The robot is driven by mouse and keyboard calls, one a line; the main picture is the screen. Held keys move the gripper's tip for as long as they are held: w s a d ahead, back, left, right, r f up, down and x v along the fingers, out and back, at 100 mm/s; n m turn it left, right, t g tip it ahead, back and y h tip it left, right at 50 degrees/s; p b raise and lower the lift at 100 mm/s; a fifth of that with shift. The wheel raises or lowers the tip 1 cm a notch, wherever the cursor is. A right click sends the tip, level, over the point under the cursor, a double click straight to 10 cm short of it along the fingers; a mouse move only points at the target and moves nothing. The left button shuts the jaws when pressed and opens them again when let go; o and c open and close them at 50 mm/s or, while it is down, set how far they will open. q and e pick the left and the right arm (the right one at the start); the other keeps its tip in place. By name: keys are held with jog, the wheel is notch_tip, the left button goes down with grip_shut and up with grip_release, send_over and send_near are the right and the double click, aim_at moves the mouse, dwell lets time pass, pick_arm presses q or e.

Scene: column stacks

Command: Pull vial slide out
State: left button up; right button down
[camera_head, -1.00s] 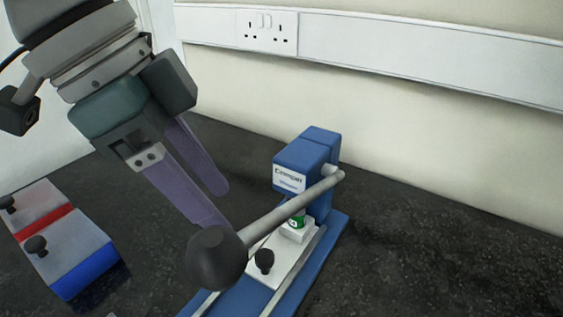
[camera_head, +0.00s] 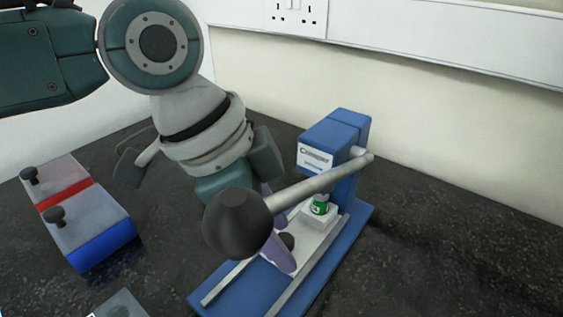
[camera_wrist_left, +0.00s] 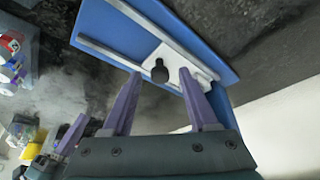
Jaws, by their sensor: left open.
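The vial slide (camera_head: 312,232) is a white plate with a black knob (camera_head: 287,241) on the blue press base. A vial with a green label (camera_head: 320,204) stands upright on it, under the press head. My left gripper (camera_head: 279,236) is open, its purple fingers down at the knob, partly hidden behind the lever's black ball. In the left wrist view the knob (camera_wrist_left: 160,72) appears between the two fingertips (camera_wrist_left: 161,76). I cannot tell whether they touch it. What looks like my right gripper (camera_wrist_left: 70,135) shows small at the lower left there, its jaws unclear.
The press's grey lever (camera_head: 320,183) with its large black ball (camera_head: 237,222) reaches out over the slide. Two metal rails (camera_head: 308,267) run along the base. A red and blue block with black knobs (camera_head: 85,220) sits at the left. The bench on the right is clear.

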pick_arm(q)
jog(key=shift+c, duration=0.2)
grip_shut()
dwell(1.1)
